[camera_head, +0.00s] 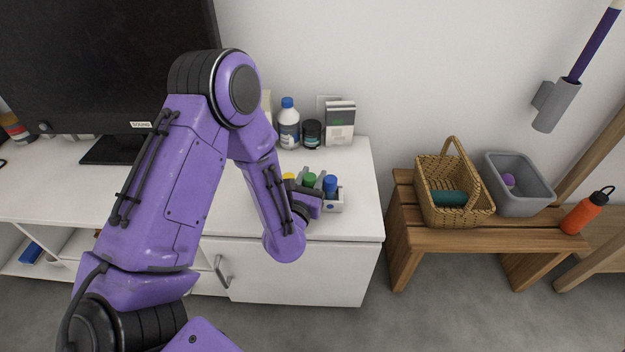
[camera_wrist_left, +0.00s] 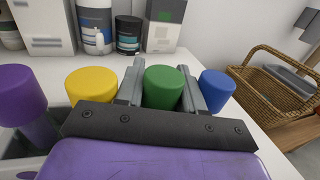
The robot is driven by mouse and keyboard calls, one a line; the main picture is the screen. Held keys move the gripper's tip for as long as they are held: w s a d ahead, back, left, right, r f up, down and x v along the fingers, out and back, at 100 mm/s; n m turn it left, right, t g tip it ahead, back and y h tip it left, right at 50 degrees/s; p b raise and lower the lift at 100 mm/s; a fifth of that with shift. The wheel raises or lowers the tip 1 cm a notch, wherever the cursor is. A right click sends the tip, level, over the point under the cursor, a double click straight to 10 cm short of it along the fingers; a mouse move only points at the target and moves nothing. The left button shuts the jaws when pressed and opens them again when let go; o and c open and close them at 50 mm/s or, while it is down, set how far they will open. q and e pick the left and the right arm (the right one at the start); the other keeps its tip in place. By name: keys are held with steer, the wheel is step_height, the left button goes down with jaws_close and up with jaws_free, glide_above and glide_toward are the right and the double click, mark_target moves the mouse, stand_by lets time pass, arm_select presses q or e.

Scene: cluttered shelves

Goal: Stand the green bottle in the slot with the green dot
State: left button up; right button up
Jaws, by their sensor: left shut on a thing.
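The green bottle (camera_wrist_left: 164,88) stands between the two fingers of my left gripper (camera_wrist_left: 165,85), which is shut on it. Only its green cap and upper part show; the wrist hides the rest. In the head view its green cap (camera_head: 309,180) shows beside my gripper (camera_head: 307,184), at the rack (camera_head: 333,206) on the white cabinet. A yellow-capped bottle (camera_wrist_left: 91,83) is to its left and a blue-capped bottle (camera_wrist_left: 217,84) to its right. A purple-capped bottle (camera_wrist_left: 20,92) is farther left. The green dot cannot be seen.
Behind the rack stand a white bottle with blue cap (camera_head: 288,124), a dark jar (camera_head: 312,133) and a box (camera_head: 340,123). A monitor (camera_head: 105,60) stands left. A wooden bench (camera_head: 480,240) at right holds a wicker basket (camera_head: 436,180) and a grey bin (camera_head: 522,205).

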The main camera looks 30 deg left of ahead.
arm_select(q)
steer(key=shift+f, duration=0.1)
steer(key=o, duration=0.8)
steer(key=shift+c, duration=0.2)
steer(key=shift+r, duration=0.3)
steer(key=v, duration=1)
steer(key=shift+f, duration=0.2)
steer(key=shift+s+d+r+p, duration=0.15)
steer(key=shift+s+r+p, duration=0.25)
steer(key=shift+p, duration=0.3)
steer(key=shift+s+d+f, duration=0.1)
steer(key=shift+s+f, duration=0.15)
steer(key=shift+s, duration=0.4)
